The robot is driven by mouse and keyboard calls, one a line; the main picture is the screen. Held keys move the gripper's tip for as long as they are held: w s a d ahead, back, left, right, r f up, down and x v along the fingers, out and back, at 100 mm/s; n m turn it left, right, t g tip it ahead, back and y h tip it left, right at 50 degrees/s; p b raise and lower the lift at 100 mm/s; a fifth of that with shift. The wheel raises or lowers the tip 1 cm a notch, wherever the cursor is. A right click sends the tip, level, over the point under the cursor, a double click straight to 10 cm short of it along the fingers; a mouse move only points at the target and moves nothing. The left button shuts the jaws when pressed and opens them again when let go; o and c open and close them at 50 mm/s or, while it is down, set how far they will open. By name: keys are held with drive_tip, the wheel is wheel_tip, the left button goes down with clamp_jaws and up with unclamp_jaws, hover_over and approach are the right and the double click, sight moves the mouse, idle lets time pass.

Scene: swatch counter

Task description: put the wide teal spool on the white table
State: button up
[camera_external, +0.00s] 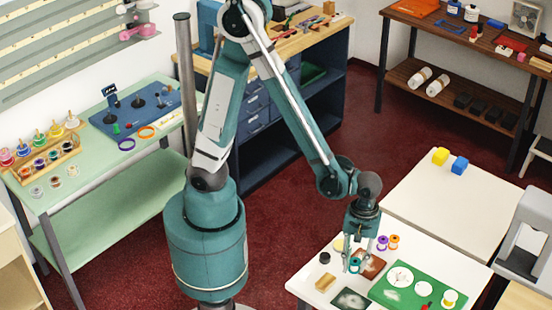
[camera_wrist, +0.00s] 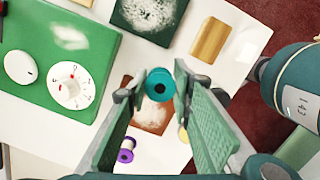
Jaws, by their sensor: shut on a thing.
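My gripper (camera_external: 355,258) points down over the near white table (camera_external: 308,276). It is shut on the teal spool (camera_external: 355,268), which also shows between the fingertips in the wrist view (camera_wrist: 160,84). The spool's round end with a dark centre hole faces the wrist camera. A brown swatch (camera_wrist: 152,115) with a pale patch lies below and beside the spool. I cannot tell whether the spool touches it or hangs just above. The fingers partly hide the spool in the external view.
A wooden block (camera_wrist: 210,40), a dark speckled swatch (camera_wrist: 150,14) and a green board (camera_wrist: 100,45) with white discs surround the gripper. Another white table (camera_external: 440,205) behind has yellow and blue cubes.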

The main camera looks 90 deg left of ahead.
sight(354, 271)
drive_tip(key=shift+f+b, duration=0.3)
drive_tip(key=shift+f, duration=1.8)
drive_tip(key=shift+f, duration=0.15)
drive_tip(key=o, duration=0.5)
drive_tip(key=shift+w+a+r+p, duration=0.1)
drive_tip(key=shift+a+r+p, duration=0.2)
drive_tip(key=shift+r, duration=1.75)
drive_tip(key=shift+w+a+r+p, duration=0.15)
drive_tip(key=shift+a+r+p, duration=0.1)
drive_tip(key=shift+r, duration=1.8)
drive_tip(key=shift+w+a+r+p, duration=0.1)
drive_tip(key=shift+a+r+p, duration=0.2)
drive_tip(key=shift+r, duration=1.75)
drive_tip(key=shift+a, duration=0.1)
